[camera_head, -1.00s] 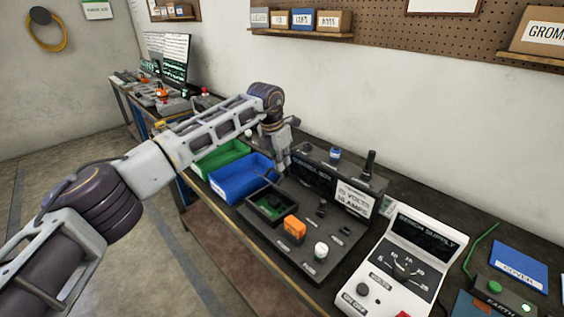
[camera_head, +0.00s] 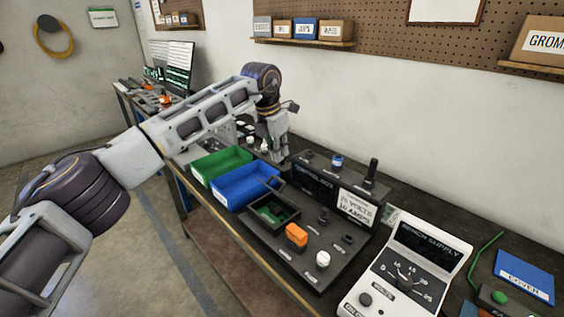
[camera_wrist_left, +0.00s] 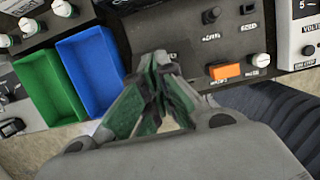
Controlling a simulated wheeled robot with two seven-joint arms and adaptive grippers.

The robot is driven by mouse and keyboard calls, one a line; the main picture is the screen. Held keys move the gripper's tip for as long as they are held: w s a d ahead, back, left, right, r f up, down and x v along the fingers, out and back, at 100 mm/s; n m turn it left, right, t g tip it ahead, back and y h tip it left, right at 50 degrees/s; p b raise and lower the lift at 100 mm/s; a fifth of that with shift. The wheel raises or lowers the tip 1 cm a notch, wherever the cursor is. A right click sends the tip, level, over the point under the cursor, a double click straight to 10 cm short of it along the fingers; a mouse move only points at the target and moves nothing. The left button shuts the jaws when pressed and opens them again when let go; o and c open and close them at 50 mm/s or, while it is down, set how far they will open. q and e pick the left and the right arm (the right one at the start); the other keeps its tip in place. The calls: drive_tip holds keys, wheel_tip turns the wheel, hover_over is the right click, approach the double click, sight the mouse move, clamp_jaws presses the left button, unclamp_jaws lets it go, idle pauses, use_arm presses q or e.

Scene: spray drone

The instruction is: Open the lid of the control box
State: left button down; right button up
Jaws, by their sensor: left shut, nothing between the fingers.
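The control box (camera_head: 330,222) is a dark console with a sloped back panel and a flat front deck, in the middle of the head view. At its left end is a compartment (camera_head: 291,216) with green inside showing. A thin dark edge, apparently its lid (camera_head: 272,184), stands raised at its back left. My left gripper (camera_head: 283,163) is shut and empty, above the back left of the console, beyond the compartment. In the left wrist view the closed fingertips (camera_wrist_left: 162,62) are over the console deck, and the fingers partly hide the compartment. I cannot tell whether they touch the lid. My right gripper is out of view.
A blue bin (camera_head: 236,202) and a green bin (camera_head: 204,178) stand left of the console. An orange switch (camera_head: 296,235), white knob (camera_head: 323,259) and upright black lever (camera_head: 371,168) stick up from it. A white bench supply (camera_head: 420,262) stands to the right.

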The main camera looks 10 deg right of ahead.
use_arm(q)
drive_tip(key=shift+v, duration=2.45)
drive_tip(key=shift+f, duration=0.1)
